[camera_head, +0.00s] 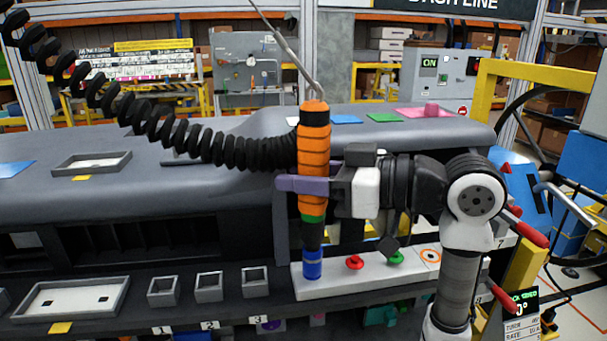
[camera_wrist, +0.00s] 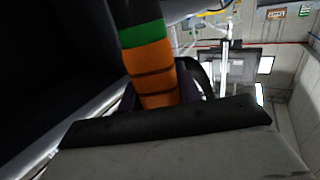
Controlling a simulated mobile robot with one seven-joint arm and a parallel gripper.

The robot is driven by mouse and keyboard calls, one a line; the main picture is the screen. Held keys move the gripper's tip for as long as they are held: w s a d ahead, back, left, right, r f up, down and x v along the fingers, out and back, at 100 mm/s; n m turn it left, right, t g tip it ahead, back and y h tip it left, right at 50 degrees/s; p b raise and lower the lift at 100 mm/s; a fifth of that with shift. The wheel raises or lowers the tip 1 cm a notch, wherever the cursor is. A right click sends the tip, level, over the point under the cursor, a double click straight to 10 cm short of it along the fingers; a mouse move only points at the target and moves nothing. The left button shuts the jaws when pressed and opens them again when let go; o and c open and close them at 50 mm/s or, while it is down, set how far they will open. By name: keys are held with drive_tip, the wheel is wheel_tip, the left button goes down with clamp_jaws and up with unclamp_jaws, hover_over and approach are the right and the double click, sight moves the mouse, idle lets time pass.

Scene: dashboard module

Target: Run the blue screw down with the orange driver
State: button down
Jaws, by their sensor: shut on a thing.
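The orange driver (camera_head: 314,150) hangs nearly upright, with dark rings, a green band and a black nose at its lower end. My gripper (camera_head: 311,184), with purple fingers, is shut around the lower part of its orange body. A blue cylindrical piece (camera_head: 312,265) is directly below the black nose, at the left end of the white block (camera_head: 340,283). It lines up with the nose and seems to touch it; I cannot tell whether it is all screw or partly driver tip. In the wrist view the driver (camera_wrist: 155,85) shows its orange body and green band; its tip is out of view.
A red knob-like piece (camera_head: 355,262), a green one (camera_head: 396,258) and an orange ring mark (camera_head: 431,256) lie along the block to the right. A coiled black hose (camera_head: 190,137) runs left from the driver. Small open bins (camera_head: 209,287) stand to the left.

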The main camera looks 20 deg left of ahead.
sight(306, 134)
drive_tip(key=shift+w+r+p, duration=0.1)
drive_tip(key=shift+r+p, duration=2.2)
drive_tip(key=shift+r, duration=0.75)
drive_tip(key=shift+f, duration=0.15)
